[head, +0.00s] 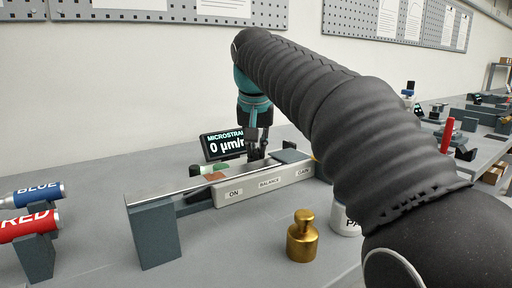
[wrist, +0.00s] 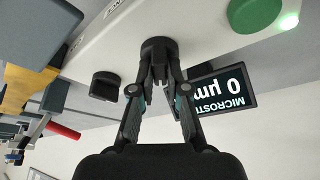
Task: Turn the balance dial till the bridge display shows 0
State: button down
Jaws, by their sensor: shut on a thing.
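The bridge display (head: 225,143) is a dark screen headed MICROSTRAIN that reads 0 with its unit. It also shows upside down in the wrist view (wrist: 222,90), partly hidden by a finger. The balance dial (wrist: 158,47) is a black round knob on the white bridge box (head: 262,186). My gripper (wrist: 158,75) is shut on the dial, one finger on each side of it. In the head view my gripper (head: 257,146) points down behind the box's BALANCE label, and the dial is hidden there.
A second black knob (wrist: 105,86) and a green button (wrist: 252,14) flank the dial on the box. A brass weight (head: 302,236) and a white cup (head: 344,220) stand in front. Red (head: 30,226) and blue (head: 32,195) cylinders lie on supports at left.

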jog(key=c, duration=1.2)
grip_release()
jog(key=shift+o, duration=0.2)
jog(key=v, duration=1.2)
jog(key=shift+a, duration=0.15)
jog(key=shift+s, duration=0.1)
